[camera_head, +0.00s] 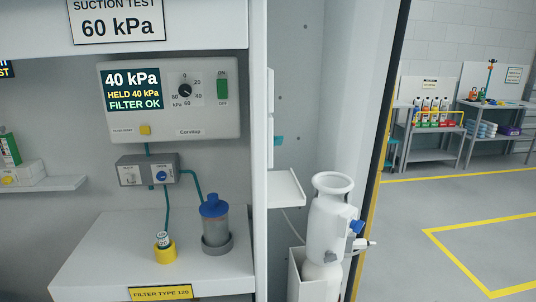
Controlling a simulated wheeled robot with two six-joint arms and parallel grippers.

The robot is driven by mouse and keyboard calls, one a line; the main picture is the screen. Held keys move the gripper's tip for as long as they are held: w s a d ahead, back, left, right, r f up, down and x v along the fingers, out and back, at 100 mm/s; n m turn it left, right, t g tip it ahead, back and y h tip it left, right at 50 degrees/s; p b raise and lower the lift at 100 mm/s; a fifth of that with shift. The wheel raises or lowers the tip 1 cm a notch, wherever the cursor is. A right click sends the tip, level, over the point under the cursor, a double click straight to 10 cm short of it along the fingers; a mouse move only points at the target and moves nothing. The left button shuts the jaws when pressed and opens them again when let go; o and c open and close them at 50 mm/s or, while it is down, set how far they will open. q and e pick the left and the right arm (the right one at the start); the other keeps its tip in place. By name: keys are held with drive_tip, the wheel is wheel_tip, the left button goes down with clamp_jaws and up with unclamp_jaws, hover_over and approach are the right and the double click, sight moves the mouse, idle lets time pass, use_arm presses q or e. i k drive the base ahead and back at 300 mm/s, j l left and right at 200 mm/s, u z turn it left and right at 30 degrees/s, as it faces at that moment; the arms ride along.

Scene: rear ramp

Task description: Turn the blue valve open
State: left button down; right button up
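A round blue valve knob (161,176) sits on the right half of a small grey block (148,170) on the back wall, below the white control panel (170,98). Its exact turn position is too small to read. Teal tubes run from the block to a canister with a blue lid (214,206) and to a small bottle in a yellow holder (164,248) on the white counter. The panel's display (132,91) reads 40 kPa, HELD 40 kPa, FILTER OK. A sign (118,27) above reads SUCTION TEST 60 kPa. Neither gripper is visible.
The blue-lidded canister and bottle stand on the counter below the block. A white cabinet edge (258,150) bounds the bay on the right. Beyond it is a white upright body (328,222) with blue parts, which I cannot identify. Shelves and open floor lie far right.

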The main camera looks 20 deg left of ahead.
sight(162, 175)
drive_tip(key=j+u, duration=0.1)
drive_tip(key=u, duration=1.45)
